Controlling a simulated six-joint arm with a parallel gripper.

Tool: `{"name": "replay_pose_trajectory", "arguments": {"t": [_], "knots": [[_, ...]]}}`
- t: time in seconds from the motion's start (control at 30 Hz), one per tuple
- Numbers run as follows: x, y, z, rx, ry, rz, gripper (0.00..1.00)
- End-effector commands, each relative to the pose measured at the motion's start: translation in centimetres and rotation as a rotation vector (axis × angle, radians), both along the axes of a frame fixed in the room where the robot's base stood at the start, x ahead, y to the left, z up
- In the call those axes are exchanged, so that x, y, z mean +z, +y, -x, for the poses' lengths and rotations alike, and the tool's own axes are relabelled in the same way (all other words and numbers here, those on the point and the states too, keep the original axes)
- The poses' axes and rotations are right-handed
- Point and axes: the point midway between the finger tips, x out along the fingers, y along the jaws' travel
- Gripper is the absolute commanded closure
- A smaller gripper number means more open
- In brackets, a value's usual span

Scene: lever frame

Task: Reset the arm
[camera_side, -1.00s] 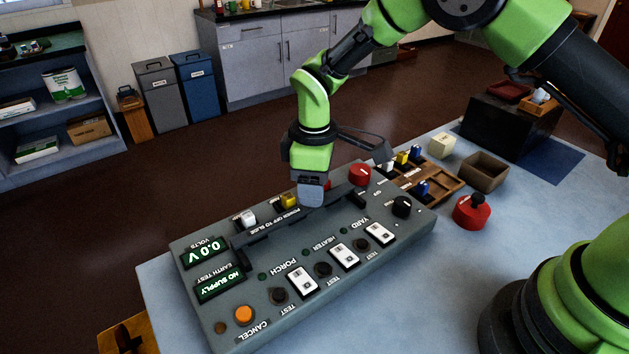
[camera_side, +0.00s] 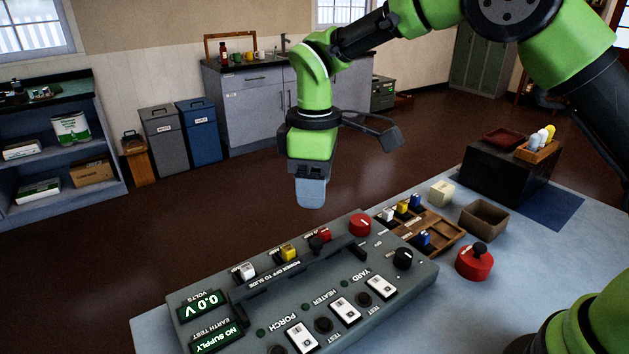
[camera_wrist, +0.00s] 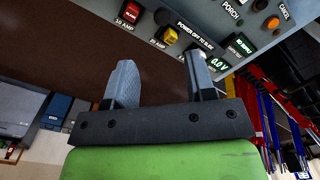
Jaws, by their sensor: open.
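My gripper (camera_side: 311,192) hangs above and behind the back edge of the grey control panel (camera_side: 300,290), clear of it. In the wrist view its two fingers (camera_wrist: 158,85) stand apart with nothing between them. White rocker switches (camera_side: 345,311) line the front, and the wrist view shows an orange cancel button (camera_wrist: 272,22).
A wooden tray (camera_side: 432,233) with small coloured plugs lies right of the panel. A brown open box (camera_side: 484,220), a cream block (camera_side: 441,193) and a red base with a black knob (camera_side: 475,262) stand nearby. A black box (camera_side: 500,178) is behind them.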

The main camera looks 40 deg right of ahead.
Motion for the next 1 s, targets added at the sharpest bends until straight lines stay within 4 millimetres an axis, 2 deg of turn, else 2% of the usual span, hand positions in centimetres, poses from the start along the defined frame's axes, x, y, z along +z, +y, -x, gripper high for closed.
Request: {"name": "replay_pose_trajectory", "arguments": {"t": [0.17, 0.27, 0.37, 0.5, 0.7, 0.83, 1.0], "knots": [[0.7, -0.3, 0.2, -0.019, -0.011, -0.006, 0.5], [2.9, -1.0, 0.9, -0.084, -0.042, -0.03, 0.5], [6.2, -2.3, 2.5, -0.195, -0.096, -0.072, 0.5], [10.4, -4.4, 6.1, -0.381, -0.176, -0.145, 0.5], [14.1, -6.8, 12.3, -0.647, -0.286, -0.264, 0.5], [14.8, -8.0, 16.5, -0.815, -0.352, -0.35, 0.5], [14.3, -8.7, 20.7, -0.989, -0.417, -0.45, 0.5]]}}
